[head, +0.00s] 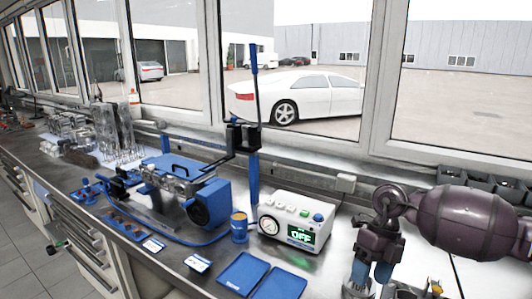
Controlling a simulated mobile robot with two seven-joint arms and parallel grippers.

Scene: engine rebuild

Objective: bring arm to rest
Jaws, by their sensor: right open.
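My right arm comes in from the right edge, dark purple. My right gripper (370,276) points down at the lower right, over the bright right part of the worktop. Its blue fingers are open, and I see nothing held between them. Their tips are near the bottom of the view, and I cannot tell how high they are above the surface. My left arm and gripper do not show.
A white control box (291,220) reading OFF stands left of my gripper. Left of it are a blue can (239,228), a blue machine (210,205) and a lever post (254,150). Blue trays (242,274) lie in front. Windows (300,100) line the back.

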